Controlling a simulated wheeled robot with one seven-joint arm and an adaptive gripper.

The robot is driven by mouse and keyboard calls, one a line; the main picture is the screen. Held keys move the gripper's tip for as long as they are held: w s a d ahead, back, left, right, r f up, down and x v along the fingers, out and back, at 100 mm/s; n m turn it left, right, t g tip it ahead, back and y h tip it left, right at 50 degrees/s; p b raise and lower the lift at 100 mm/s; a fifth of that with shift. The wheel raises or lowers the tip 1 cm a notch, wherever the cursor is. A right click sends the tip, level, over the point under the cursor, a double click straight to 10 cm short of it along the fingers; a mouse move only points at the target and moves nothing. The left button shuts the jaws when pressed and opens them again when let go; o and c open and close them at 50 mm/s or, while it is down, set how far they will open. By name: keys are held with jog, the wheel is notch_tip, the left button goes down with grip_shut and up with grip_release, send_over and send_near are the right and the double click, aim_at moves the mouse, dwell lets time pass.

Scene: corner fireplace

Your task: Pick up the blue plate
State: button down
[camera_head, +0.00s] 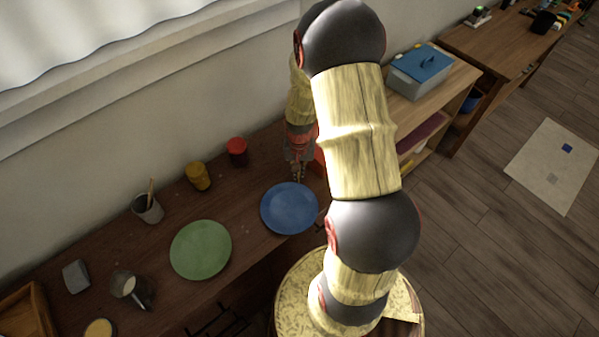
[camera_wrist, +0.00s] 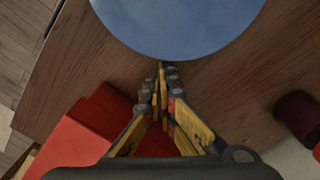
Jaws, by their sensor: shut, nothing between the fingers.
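The blue plate (camera_head: 289,209) lies flat on the dark wooden table, to the right of the green plate. In the wrist view the blue plate (camera_wrist: 180,22) fills the top, cut off by the frame edge. My gripper (camera_head: 298,176) is just behind the plate's far rim, pointing down. In the wrist view my gripper (camera_wrist: 162,68) is shut and empty, its fingertips together at the plate's near edge. I cannot tell whether they touch the rim.
A green plate (camera_head: 201,250), a yellow cup (camera_head: 198,176) and a red cup (camera_head: 237,152) stand to the left. A red block-like thing (camera_wrist: 92,128) lies beneath my gripper in the wrist view. The wall runs behind the table. A grey box with blue lid (camera_head: 420,70) stands on the shelf at right.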

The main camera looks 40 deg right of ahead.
aim_at(298, 189)
jog(key=s+a+p, duration=0.1)
jog(key=s+a, duration=0.2)
jog(key=a, duration=0.1)
jog(key=shift+s, duration=0.4)
jog(key=shift+w+d, duration=0.1)
jog(key=shift+w, duration=0.05)
